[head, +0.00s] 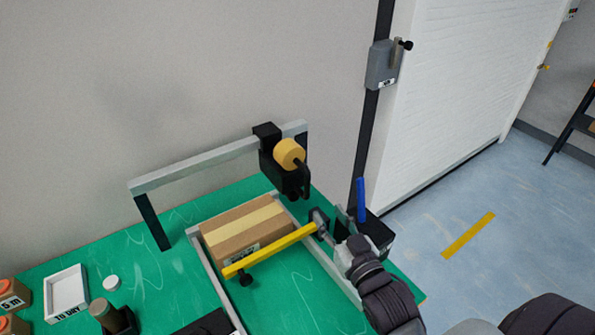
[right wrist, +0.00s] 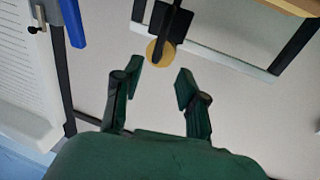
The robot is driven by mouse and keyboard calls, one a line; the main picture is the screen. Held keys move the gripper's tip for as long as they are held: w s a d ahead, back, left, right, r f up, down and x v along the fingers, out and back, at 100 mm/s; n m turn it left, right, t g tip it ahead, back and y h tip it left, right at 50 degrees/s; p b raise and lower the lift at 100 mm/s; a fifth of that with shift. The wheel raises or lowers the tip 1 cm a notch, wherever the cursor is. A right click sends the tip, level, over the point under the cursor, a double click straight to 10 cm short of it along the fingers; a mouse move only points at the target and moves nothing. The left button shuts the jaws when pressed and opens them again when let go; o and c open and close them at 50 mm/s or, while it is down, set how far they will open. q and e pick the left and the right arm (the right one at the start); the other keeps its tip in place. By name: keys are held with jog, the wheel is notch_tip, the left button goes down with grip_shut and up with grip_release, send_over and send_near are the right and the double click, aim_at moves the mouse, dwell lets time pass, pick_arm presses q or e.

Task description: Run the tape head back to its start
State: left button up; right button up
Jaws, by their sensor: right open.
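The tape head (head: 270,145) is a black carriage with a yellow tape roll (head: 289,153) and a dark arm hanging below. It sits near the right end of a grey overhead rail (head: 195,170). A brown carton (head: 230,222) with a pale tape strip along its top lies below the rail. My right gripper (head: 332,219) is open and empty, right of the carton and below the tape head. In the right wrist view, the tape roll (right wrist: 160,52) shows beyond my open fingers (right wrist: 153,88), apart from them. My left gripper is not in view.
A yellow bar (head: 272,250) with a black knob crosses the carton's front side. A black box with a blue lever (head: 361,200) stands right of my gripper. A white tray (head: 66,292), small jars and orange-brown blocks are at the left of the green table (head: 290,290).

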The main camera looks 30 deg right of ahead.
aim_at(309, 183)
jog(key=w, duration=0.3)
jog(key=w+p, duration=0.1)
jog(key=w, duration=0.2)
jog(key=w+p, duration=0.1)
jog(key=w, duration=0.2)
jog(key=shift+d+r, duration=0.25)
jog(key=shift+d, duration=0.05)
jog(key=w, duration=0.3)
jog(key=shift+d+p, duration=0.15)
jog(key=shift+p, duration=0.25)
jog(key=shift+w, duration=0.15)
jog(key=shift+w+f, duration=0.1)
jog(key=shift+w, duration=0.05)
jog(key=shift+c, duration=0.3)
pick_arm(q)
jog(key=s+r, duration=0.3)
pick_arm(e)
grip_shut()
